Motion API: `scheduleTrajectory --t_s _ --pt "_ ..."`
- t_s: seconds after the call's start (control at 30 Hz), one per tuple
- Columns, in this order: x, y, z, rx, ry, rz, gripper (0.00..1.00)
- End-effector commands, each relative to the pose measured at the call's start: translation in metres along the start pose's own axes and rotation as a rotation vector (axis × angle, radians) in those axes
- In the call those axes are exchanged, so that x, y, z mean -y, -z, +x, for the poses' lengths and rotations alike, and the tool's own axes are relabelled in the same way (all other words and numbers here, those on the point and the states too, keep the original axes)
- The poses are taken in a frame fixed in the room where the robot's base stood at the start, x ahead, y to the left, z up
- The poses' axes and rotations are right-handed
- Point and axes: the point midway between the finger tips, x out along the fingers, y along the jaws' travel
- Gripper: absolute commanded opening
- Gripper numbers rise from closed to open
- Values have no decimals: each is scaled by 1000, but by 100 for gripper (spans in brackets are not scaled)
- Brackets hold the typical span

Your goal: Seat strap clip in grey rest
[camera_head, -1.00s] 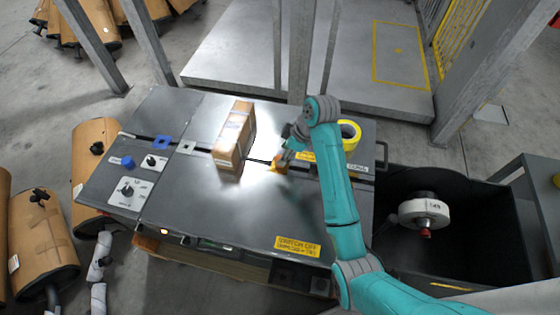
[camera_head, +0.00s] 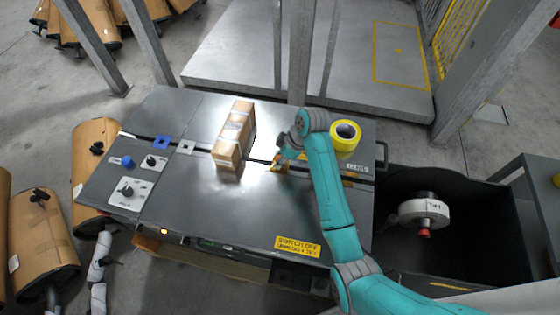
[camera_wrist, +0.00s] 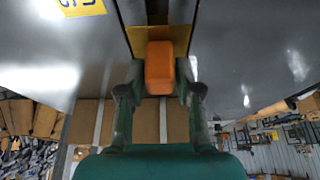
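The strap clip is an orange block (camera_wrist: 159,67) between my gripper's two fingers in the wrist view; both fingers lie close against its sides. In the head view the orange clip (camera_head: 279,167) is small, at the end of a dark strap reaching right from the cardboard box (camera_head: 232,138). My gripper (camera_head: 284,160) is low over the table there, partly hidden by my arm. A small grey square piece (camera_head: 186,147), which looks like the grey rest, lies on the table left of the box, beside a blue square piece (camera_head: 161,142). Nothing shows on the grey piece.
The dark metal table (camera_head: 210,205) is clear in front of the box. A yellow tape roll (camera_head: 345,136) stands right of my arm. Knobs and a blue button (camera_head: 127,161) are at the left. A black bin (camera_head: 470,255) holding a white roll (camera_head: 424,212) adjoins on the right.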

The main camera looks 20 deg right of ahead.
Motion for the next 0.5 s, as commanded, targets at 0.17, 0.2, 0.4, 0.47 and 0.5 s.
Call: scheduleTrajectory --t_s 0.17,0.2,0.4,0.47,0.5 --pt "0 0 0 0 0 0 0" --pt "0 0 0 0 0 0 0" --pt "0 0 -1 0 0 0 0" --pt "0 2 -4 -1 -1 0 0" --pt "0 3 -7 -1 -1 -1 0"
